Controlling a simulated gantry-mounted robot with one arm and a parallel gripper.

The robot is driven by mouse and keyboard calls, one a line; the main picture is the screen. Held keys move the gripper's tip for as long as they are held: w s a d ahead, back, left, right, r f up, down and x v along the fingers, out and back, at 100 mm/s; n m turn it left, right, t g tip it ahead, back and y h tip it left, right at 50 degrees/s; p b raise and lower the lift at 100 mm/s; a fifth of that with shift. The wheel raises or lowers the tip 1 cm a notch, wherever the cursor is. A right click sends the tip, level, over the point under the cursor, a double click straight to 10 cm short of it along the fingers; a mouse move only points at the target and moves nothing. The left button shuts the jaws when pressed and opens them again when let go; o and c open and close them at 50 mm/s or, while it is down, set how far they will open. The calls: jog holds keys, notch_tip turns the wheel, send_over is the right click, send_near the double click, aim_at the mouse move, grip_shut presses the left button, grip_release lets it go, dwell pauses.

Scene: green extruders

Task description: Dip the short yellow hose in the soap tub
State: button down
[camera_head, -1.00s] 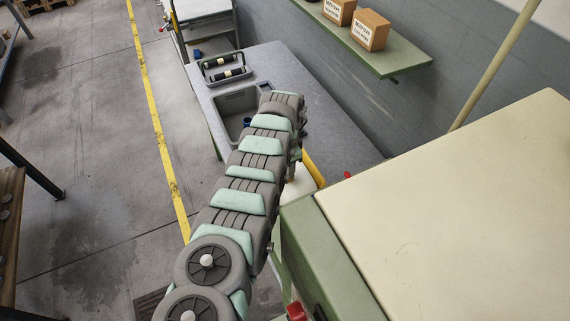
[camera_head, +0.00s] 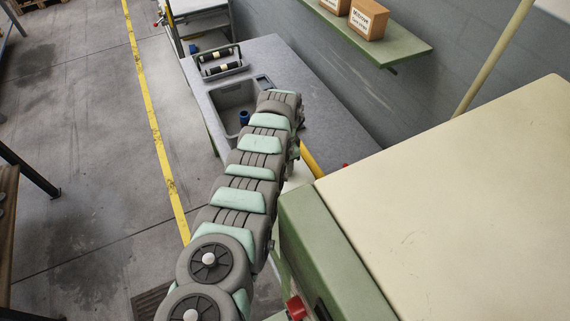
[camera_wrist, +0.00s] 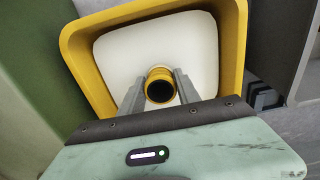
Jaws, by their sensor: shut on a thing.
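The short yellow hose (camera_wrist: 158,90) is end-on in the wrist view, its dark round opening facing the camera. My gripper (camera_wrist: 159,88) is shut on it, one grey finger on each side. Behind the hose is the soap tub (camera_wrist: 236,45), with a yellow rim and white contents. The hose lies over the tub's opening in this view; I cannot tell whether its far end touches the white. In the head view only a yellow edge of the tub (camera_head: 312,161) shows beside my arm, which hides the gripper and the hose.
A grey sink basin (camera_head: 220,93) with a blue object (camera_head: 244,117) lies left of my arm on the bench (camera_head: 330,125). A carrier with black rolls (camera_head: 220,63) stands behind it. A green and cream machine (camera_head: 450,200) blocks the right. A shelf holds boxes (camera_head: 367,20).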

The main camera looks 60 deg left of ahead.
jog(key=shift+r, duration=0.1)
dwell(0.5)
notch_tip(320, 180, up, 12)
jog(key=p, duration=1.2)
dwell(0.4)
